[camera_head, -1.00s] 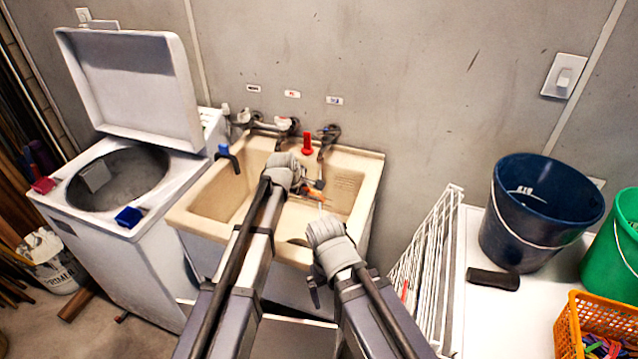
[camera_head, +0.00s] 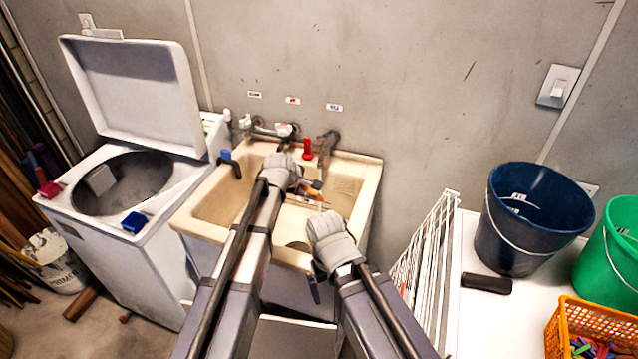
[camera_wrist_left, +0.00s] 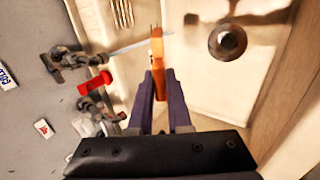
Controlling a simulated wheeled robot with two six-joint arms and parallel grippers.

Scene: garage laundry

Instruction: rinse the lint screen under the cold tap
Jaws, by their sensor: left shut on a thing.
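My left gripper (camera_head: 308,187) is over the sink (camera_head: 222,205), its fingertips partly hidden by my wrist in the head view. In the left wrist view the purple fingers (camera_wrist_left: 161,95) are shut on an orange-framed piece (camera_wrist_left: 157,62), seen edge-on, which looks like the lint screen. A thin pale stream (camera_wrist_left: 132,47) runs from the tap (camera_wrist_left: 68,60) by the COLD label (camera_wrist_left: 6,78) to the far part of this piece. The tap also shows in the head view (camera_head: 328,140). My right gripper (camera_head: 318,280) is near the sink's front right corner; its jaws are unclear.
A red upright part (camera_head: 307,149) stands beside the tap. The open washer (camera_head: 120,185) is left of the sink. A white rack (camera_head: 425,250), dark blue bucket (camera_head: 530,225), green bucket (camera_head: 612,262) and orange basket (camera_head: 592,325) are right. The sink drain (camera_wrist_left: 227,42) is uncovered.

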